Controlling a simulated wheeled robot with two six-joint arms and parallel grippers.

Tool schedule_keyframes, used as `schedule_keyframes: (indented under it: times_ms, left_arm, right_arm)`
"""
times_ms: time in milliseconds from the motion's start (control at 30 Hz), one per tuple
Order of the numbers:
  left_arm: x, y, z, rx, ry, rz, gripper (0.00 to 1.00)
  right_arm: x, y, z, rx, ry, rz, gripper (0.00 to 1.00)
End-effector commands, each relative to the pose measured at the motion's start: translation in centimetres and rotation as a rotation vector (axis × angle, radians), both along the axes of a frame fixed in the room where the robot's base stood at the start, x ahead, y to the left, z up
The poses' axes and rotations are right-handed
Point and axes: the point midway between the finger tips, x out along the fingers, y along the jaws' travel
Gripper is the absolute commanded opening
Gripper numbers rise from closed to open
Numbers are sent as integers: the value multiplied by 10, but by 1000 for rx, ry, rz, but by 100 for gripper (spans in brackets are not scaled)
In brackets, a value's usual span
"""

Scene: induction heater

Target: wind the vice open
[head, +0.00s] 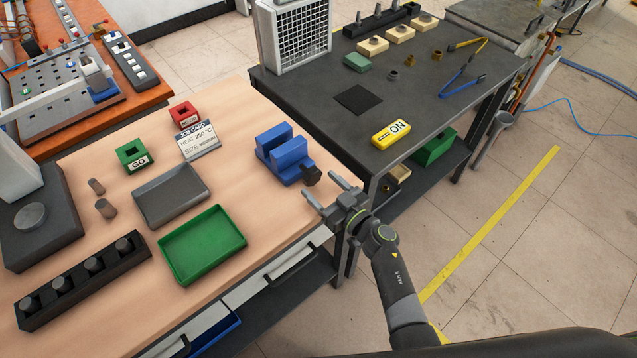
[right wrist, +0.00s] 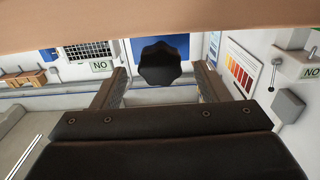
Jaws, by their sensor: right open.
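The blue vice (head: 280,153) stands on the wooden bench near its right edge, with a gap between its upright jaws. Its black lobed knob (head: 312,174) sticks out from the side facing my right gripper (head: 321,185). That gripper is open and empty, its fingers pointing at the knob. In the right wrist view the knob (right wrist: 160,64) shows between the two spread fingers, near the tips, with clear space on both sides. Part of the blue vice (right wrist: 178,44) shows behind it. My left gripper is not in view.
On the bench are a green tray (head: 203,275), a grey tray (head: 172,223), a job card (head: 197,140) and a black block with several pegs (head: 85,280). A dark table (head: 430,95) stands beyond, with a yellow ON box (head: 391,133) near its edge.

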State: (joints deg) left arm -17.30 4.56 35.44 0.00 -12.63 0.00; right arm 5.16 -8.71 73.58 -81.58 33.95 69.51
Motion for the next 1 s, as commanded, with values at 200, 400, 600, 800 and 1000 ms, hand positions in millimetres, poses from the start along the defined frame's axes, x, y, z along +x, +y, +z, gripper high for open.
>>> schedule_keyframes:
  times_ms: [200, 400, 600, 800, 1000]
  left_arm:
    - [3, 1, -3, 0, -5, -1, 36]
    - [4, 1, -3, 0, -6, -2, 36]
    - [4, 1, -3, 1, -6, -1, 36]
    - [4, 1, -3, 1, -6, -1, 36]
    - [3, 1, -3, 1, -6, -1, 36]
  right_arm:
    - [15, 11, 0, 0, 0, 1, 68]
    - [16, 12, 0, 0, 1, 0, 68]
    - [16, 12, 0, 0, 1, 0, 56]
    - [16, 12, 0, -1, 1, 0, 30]
    - [16, 11, 0, -5, -2, 0, 23]
